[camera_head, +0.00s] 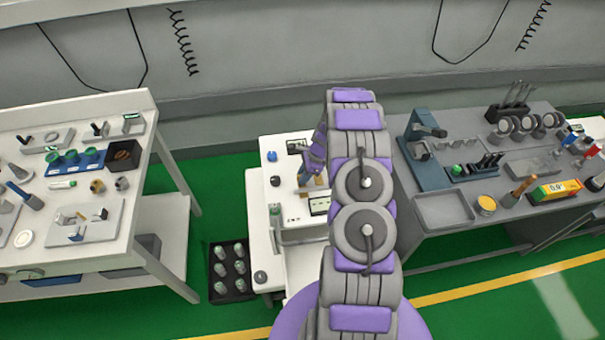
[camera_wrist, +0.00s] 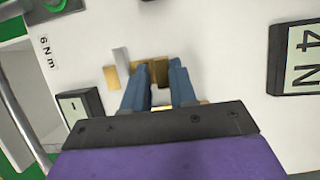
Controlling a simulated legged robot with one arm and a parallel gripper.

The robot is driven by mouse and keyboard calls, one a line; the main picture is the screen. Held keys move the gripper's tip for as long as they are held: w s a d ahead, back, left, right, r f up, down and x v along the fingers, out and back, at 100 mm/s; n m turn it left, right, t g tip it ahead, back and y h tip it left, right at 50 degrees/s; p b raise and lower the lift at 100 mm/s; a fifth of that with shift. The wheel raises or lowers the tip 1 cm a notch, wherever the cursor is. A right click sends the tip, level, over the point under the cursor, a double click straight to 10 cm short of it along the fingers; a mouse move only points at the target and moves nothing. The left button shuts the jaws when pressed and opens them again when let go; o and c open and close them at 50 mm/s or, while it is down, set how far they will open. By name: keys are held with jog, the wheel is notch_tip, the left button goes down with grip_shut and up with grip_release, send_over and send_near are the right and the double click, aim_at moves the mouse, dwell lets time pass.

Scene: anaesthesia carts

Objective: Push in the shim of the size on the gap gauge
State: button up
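My gripper (camera_wrist: 160,72) points down over a white bench top (camera_wrist: 225,60). Its two blue-grey fingers stand apart, and a dark brass piece (camera_wrist: 160,73) shows in the space between the tips. I cannot tell whether the fingers touch it. More brass (camera_wrist: 110,77) and a pale grey upright strip (camera_wrist: 120,58) lie just left of the fingers. A dark-framed display (camera_wrist: 80,106) on the left shows a dash. A larger one (camera_wrist: 300,60) on the right shows "4 N", cut off by the edge. In the head view my gripper (camera_head: 306,180) is over the white bench, partly hidden by my arm.
A white table (camera_head: 95,215) with tools stands left, a grey bench (camera_head: 445,185) with instruments right. A black crate (camera_head: 231,290) of grey cylinders sits on the floor. A metal rail (camera_wrist: 25,115) runs along the white bench's left side in the wrist view.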

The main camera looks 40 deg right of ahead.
jog(key=shift+o, duration=1.4)
jog(key=shift+r, duration=0.1)
jog(key=p+v, duration=0.3)
jog(key=v, duration=1.4)
jog(key=shift+d, duration=0.15)
